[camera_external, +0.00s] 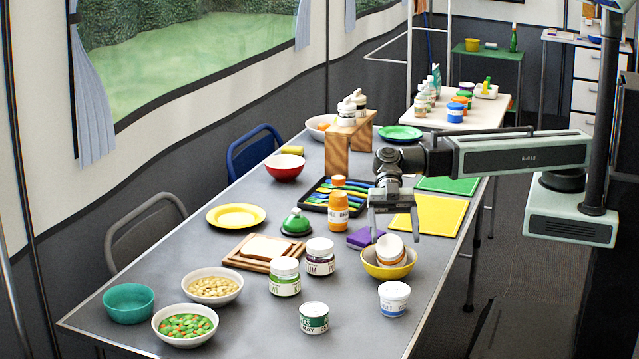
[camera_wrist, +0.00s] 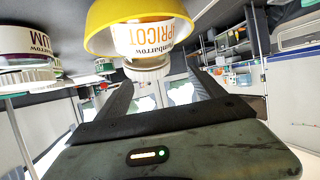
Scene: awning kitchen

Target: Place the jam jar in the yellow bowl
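The yellow bowl (camera_external: 388,267) stands on the grey table near its right edge. A white-lidded jar (camera_external: 391,249) with an orange band sits inside it, tilted. The wrist view shows the yellow bowl (camera_wrist: 100,27) and the jar (camera_wrist: 148,38) in it, with a label reading APRICOT. My gripper (camera_external: 395,232) is just above the bowl, fingers pointing down. In the wrist view my gripper (camera_wrist: 163,82) is open, with the jar's lid beyond and between the fingertips and nothing held. The jar's lower part is hidden by the bowl.
A plum jar (camera_external: 320,257) and a green-labelled jar (camera_external: 285,277) stand left of the bowl. A blue-labelled tub (camera_external: 394,298) is in front. An orange bottle (camera_external: 338,207) and a purple block (camera_external: 361,238) are close behind. Bare table lies at the front right.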

